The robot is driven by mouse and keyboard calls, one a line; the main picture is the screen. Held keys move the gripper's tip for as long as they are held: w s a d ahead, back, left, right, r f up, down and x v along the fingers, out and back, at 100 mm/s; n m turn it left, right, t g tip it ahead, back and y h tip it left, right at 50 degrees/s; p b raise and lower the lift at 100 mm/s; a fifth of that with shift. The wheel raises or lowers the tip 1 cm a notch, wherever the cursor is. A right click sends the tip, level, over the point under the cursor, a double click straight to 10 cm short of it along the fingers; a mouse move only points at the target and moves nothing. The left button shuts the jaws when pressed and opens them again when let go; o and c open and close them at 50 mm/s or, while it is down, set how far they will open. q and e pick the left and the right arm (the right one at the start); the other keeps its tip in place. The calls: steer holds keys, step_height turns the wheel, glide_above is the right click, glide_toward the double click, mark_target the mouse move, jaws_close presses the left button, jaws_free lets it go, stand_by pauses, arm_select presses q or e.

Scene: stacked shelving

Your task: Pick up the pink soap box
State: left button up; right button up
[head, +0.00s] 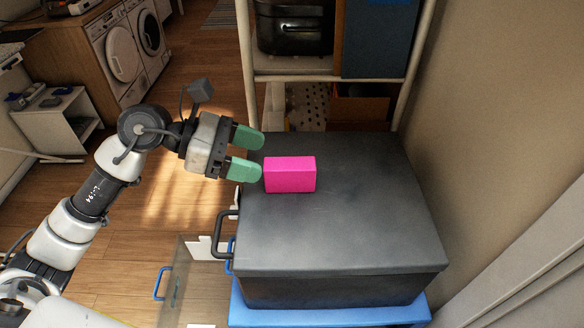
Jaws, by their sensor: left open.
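The pink soap box (290,175) stands on the dark grey lid of a storage box (340,235), near the lid's left edge. My left gripper (254,154) comes in from the left with its two green fingers apart and nothing between them. Its fingertips point right, just left of the pink box's upper left side. In this single view I cannot tell whether a fingertip touches the box. My right gripper is not in view.
The grey storage box sits on a blue lid (330,317). A white-framed shelf (330,75) stands behind it, and a beige wall (500,120) is close on the right. Most of the grey lid is bare. Open wooden floor (190,90) lies to the left.

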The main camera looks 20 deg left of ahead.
mark_target(289, 163)
arm_select(q)
steer(key=shift+w+d+f, duration=0.2)
steer(key=shift+d, duration=0.5)
steer(key=p+x, duration=0.1)
steer(key=x, duration=0.1)
steer(key=p+x, duration=0.1)
steer(key=x, duration=0.1)
steer(key=shift+w+f+p, duration=0.2)
steer(key=shift+w+p, duration=0.2)
steer(key=shift+w+d+f, duration=0.1)
steer(key=shift+d+f, duration=0.15)
steer(key=shift+d, duration=0.05)
steer(key=shift+c, duration=0.3)
steer(key=c, duration=1)
steer(key=shift+a+r, duration=0.1)
steer(key=shift+r, duration=0.05)
